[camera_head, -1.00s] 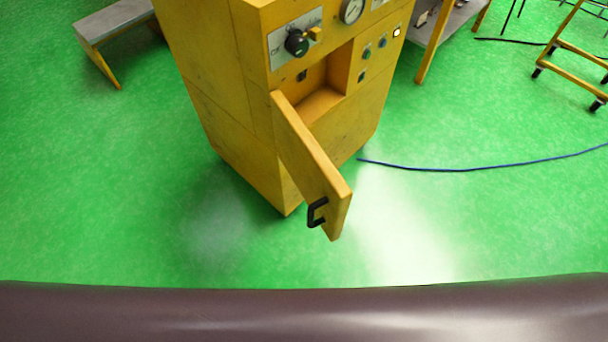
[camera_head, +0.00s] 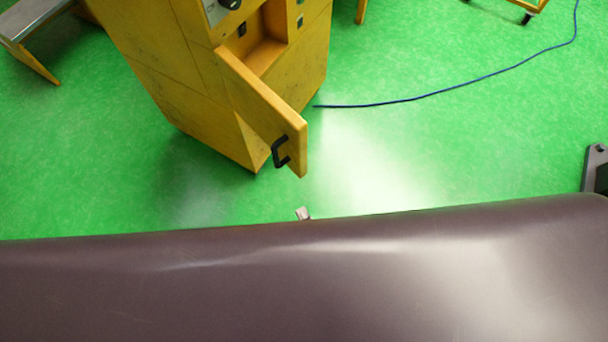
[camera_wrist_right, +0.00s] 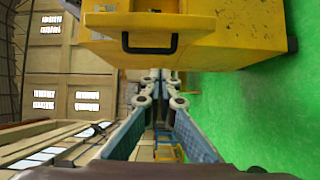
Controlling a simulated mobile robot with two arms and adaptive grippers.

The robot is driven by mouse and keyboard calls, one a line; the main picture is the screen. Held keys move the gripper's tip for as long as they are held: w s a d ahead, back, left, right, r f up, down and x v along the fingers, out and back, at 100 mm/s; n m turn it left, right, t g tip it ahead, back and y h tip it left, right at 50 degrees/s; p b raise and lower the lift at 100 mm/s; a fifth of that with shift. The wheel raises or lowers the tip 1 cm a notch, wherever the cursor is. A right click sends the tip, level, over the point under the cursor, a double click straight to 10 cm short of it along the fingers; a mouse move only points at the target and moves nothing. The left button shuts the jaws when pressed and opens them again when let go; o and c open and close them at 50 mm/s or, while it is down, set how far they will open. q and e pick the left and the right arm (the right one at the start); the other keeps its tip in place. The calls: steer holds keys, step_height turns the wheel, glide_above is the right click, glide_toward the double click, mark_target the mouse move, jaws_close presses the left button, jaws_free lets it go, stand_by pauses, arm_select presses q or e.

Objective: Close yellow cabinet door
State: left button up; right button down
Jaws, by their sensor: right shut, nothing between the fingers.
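The yellow cabinet (camera_head: 180,70) stands at the upper left of the head view. Its yellow door (camera_head: 262,100) hangs open, swung out toward me, with the lower compartment exposed behind it. A black handle (camera_head: 280,152) is on the door's outer face near its free edge. In the wrist view the door (camera_wrist_right: 200,15) and handle (camera_wrist_right: 150,44) lie just above the fingers. My right gripper (camera_wrist_right: 161,76) is shut and empty, apart from the handle. In the head view only a small tip of it (camera_head: 303,213) shows, below the door. My left gripper is not in view.
Green floor (camera_head: 400,150) around the cabinet is clear. A blue cable (camera_head: 440,95) runs over it to the right. A grey-topped bench (camera_head: 35,18) stands at the upper left and a yellow wheeled frame (camera_head: 510,8) at the top right.

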steer(key=b+x, duration=0.1)
steer(key=x, duration=0.4)
steer(key=b+x, duration=0.1)
steer(key=x, duration=0.4)
steer(key=shift+d+r+b, duration=0.1)
steer(key=shift+r+b, duration=0.1)
steer(key=shift+b, duration=0.1)
steer(key=shift+w+d+r, duration=0.1)
steer(key=shift+w+d, duration=1.2)
steer(key=shift+d, duration=0.2)
steer(key=shift+d, duration=0.15)
